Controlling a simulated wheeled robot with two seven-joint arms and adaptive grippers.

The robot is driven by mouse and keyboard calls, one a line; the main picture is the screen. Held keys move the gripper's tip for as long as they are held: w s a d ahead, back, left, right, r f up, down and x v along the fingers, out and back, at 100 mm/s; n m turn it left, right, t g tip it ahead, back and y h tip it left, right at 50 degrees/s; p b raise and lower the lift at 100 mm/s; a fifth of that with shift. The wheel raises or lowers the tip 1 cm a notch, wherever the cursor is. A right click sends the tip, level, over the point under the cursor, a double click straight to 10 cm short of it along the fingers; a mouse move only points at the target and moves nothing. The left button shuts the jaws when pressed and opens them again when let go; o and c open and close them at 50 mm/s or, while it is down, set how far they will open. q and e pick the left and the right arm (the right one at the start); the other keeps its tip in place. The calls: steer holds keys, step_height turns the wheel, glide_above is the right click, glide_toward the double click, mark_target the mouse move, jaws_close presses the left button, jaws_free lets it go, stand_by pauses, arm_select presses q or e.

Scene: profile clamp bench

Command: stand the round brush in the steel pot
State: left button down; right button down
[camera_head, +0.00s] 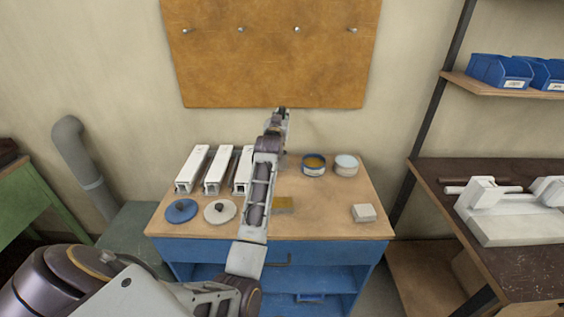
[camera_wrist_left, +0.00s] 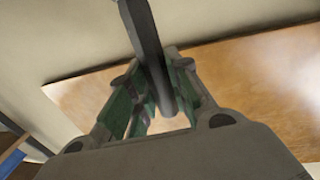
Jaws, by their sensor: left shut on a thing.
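My left gripper (camera_head: 282,113) is at the far end of my left arm, which reaches over the bench; in the head view it is small and overlaps the bottom edge of the wooden board. In the left wrist view its green-padded fingers (camera_wrist_left: 155,108) are shut on a dark grey rod (camera_wrist_left: 152,50). The rod looks like the round brush's handle; no bristles show. My right gripper is not in view.
The pegged board (camera_head: 270,60) hangs behind. A shelf unit (camera_head: 495,185) stands at right.

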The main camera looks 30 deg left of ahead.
arm_select(q)
step_height(320, 180, down, 5)
steer(key=shift+r, duration=0.1)
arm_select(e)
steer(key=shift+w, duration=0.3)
arm_select(q)
steer(key=shift+f, duration=2.6)
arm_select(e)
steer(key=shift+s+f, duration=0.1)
arm_select(q)
steer(key=shift+f, duration=0.1)
steer(key=c, duration=1.3)
jaws_free()
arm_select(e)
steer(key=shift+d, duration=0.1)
